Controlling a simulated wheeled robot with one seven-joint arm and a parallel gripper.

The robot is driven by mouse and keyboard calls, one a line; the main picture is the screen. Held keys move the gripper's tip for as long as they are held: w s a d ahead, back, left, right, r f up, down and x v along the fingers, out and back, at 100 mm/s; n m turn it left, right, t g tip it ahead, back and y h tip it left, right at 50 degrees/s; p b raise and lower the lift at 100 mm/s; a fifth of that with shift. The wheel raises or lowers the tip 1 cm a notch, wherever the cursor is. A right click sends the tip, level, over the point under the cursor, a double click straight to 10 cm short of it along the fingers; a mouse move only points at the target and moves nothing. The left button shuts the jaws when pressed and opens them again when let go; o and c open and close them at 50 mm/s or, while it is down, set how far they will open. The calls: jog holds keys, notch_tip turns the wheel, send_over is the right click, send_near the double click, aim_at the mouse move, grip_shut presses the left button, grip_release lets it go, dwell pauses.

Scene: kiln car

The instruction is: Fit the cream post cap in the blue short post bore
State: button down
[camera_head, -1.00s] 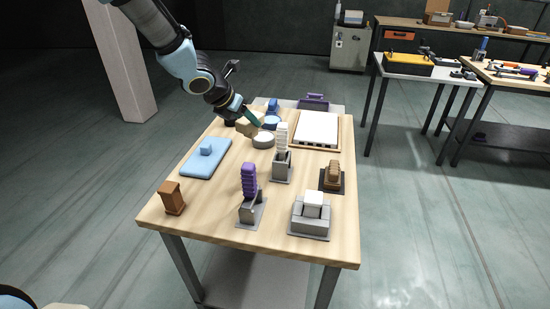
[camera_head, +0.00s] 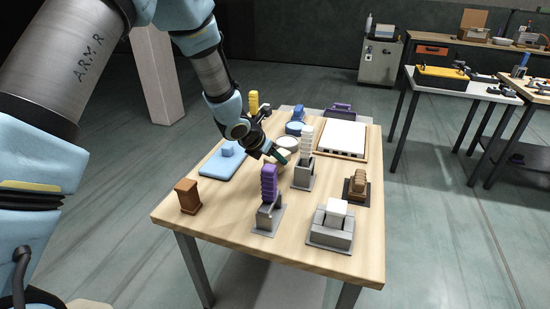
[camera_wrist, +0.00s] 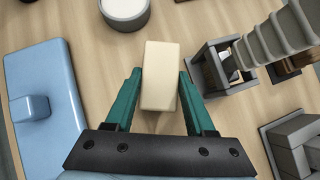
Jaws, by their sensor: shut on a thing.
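My gripper (camera_wrist: 158,95) has teal fingers, shut on the cream post cap (camera_wrist: 159,72), a plain cream block, in the wrist view. In the head view my gripper (camera_head: 281,158) is low over the middle of the wooden table, behind the purple ribbed piece; the cap is mostly hidden there. A light blue slab with a raised block (camera_head: 215,162) lies to the left, and also in the wrist view (camera_wrist: 45,100). A blue round piece with a block (camera_head: 295,128) stands farther back. I cannot tell which blue thing is the short post, and see no bore.
A white round dish (camera_head: 288,143) is just behind my gripper. A white ribbed piece in a grey holder (camera_head: 303,172) stands to the right, and a purple ribbed piece (camera_head: 269,184) in front. A brown block (camera_head: 187,196), white-topped grey block (camera_head: 332,226) and white tray (camera_head: 341,139) surround it.

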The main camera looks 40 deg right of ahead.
jog(key=shift+f, duration=0.25)
jog(key=shift+f, duration=0.15)
jog(key=shift+c, duration=1.2)
grip_release()
jog(key=shift+r, duration=0.25)
jog(key=shift+a+r, duration=0.15)
jog(key=shift+a, duration=0.1)
jog(key=b+v, duration=0.2)
jog(key=v, duration=0.9)
